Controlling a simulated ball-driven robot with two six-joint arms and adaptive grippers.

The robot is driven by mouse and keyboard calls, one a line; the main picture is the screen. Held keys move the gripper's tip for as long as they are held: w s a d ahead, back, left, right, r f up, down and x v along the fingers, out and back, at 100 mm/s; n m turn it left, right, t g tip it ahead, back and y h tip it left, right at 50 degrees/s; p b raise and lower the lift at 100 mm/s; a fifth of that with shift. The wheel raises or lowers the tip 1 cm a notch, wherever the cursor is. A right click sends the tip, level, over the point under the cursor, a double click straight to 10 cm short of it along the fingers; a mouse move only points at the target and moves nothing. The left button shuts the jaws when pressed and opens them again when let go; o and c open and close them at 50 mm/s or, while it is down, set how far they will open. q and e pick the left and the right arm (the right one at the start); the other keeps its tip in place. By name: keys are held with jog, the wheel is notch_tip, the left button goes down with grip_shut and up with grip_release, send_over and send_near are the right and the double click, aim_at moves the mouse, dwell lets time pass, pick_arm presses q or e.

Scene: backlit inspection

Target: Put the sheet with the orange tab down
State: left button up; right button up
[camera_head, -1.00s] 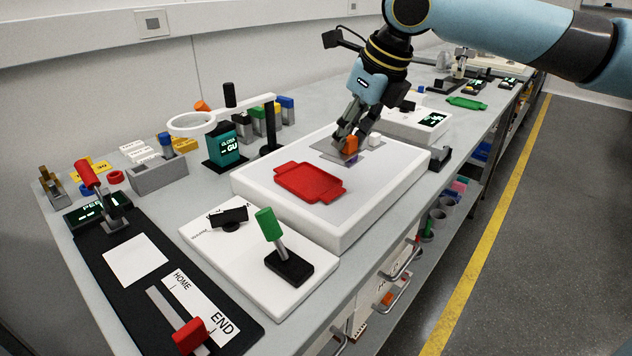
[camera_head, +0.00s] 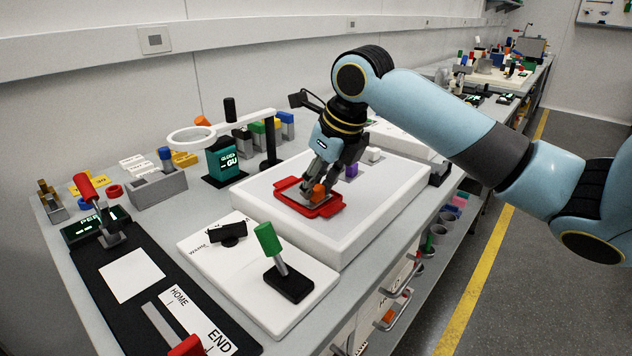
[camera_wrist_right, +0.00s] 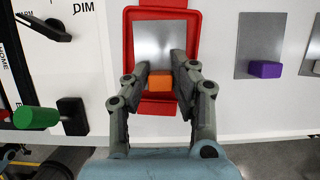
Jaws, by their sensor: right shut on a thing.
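The sheet with the orange tab (camera_wrist_right: 160,80) is a grey metallic plate. In the right wrist view it lies within the outline of the red tray (camera_wrist_right: 130,40); I cannot tell whether it touches the tray floor. In the head view the orange tab (camera_head: 318,191) shows over the red tray (camera_head: 286,185), and the gripper hides most of the sheet. My right gripper (camera_head: 316,187) is shut on the orange tab, its fingers on either side of it in the wrist view (camera_wrist_right: 158,72). My left gripper is not in view.
The tray sits on a white light box (camera_head: 345,235). A sheet with a purple tab (camera_wrist_right: 265,69) and a white tab (camera_head: 374,154) are beside it. A dimmer knob (camera_head: 228,233) and green-handled lever (camera_head: 270,240) stand in front. A ring magnifier (camera_head: 192,137) stands behind.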

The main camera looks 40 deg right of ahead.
jog(key=shift+f, duration=0.15)
jog(key=o, duration=0.6)
jog(key=shift+o, duration=0.2)
jog(key=shift+r, duration=0.45)
jog(key=p+v, duration=0.1)
jog(key=v, duration=1)
jog(key=shift+s+r, duration=0.15)
jog(key=shift+r, duration=0.1)
jog(key=shift+f, duration=0.1)
